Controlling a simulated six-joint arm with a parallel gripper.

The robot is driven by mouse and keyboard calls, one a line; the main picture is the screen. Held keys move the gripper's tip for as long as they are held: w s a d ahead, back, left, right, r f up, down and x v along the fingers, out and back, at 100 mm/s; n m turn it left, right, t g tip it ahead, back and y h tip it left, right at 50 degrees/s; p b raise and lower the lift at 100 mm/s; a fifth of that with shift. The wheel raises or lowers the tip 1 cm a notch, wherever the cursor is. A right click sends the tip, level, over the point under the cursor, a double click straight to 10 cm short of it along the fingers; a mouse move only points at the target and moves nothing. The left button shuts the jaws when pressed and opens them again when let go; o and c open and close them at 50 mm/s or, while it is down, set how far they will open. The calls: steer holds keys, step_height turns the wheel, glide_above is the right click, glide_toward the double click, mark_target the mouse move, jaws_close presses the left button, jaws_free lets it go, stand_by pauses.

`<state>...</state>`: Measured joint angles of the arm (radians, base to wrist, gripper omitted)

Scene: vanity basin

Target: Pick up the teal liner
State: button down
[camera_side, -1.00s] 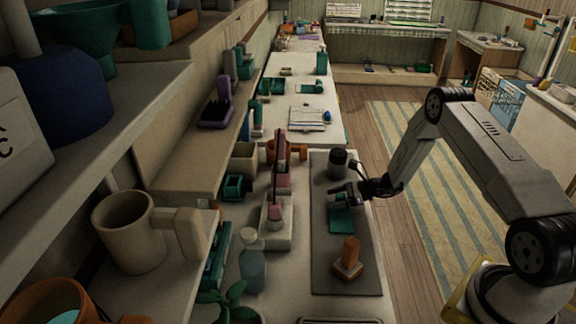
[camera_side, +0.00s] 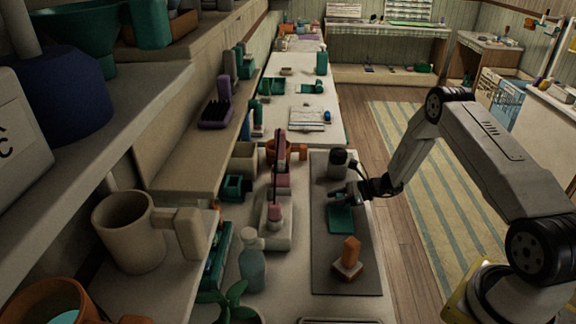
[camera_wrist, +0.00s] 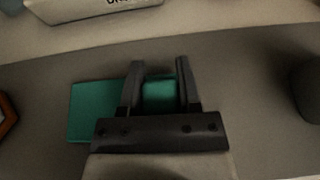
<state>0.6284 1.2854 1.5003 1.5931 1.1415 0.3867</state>
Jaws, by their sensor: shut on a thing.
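The teal liner (camera_side: 341,220) is a thin flat teal piece at the dark grey mat (camera_side: 330,265). It also shows in the wrist view (camera_wrist: 92,110), with its left part sticking out past the fingers. My gripper (camera_side: 337,194) is low over the far end of the liner. In the wrist view my gripper (camera_wrist: 160,68) has one finger on each side of the liner's right part and is shut on it. My gripper body hides the liner's near edge. I cannot tell whether the liner is clear of the mat.
A dark cylinder (camera_side: 338,160) stands on the mat just beyond my gripper. An orange-topped block (camera_side: 349,258) stands on the mat nearer the camera. A pale holder (camera_side: 279,238) with a pink bottle is left of the mat. The mat's near end is bare.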

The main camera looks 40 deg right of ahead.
mark_target(344, 215)
steer(key=shift+r, duration=0.65)
steer(key=s+a+r, duration=0.3)
steer(key=s+r, duration=0.8)
steer(key=s, duration=0.2)
steer(key=shift+s+a+r, duration=0.25)
steer(key=shift+s+r, duration=0.05)
steer(key=shift+r, duration=0.05)
steer(key=c, duration=1.1)
jaws_free()
jaws_close()
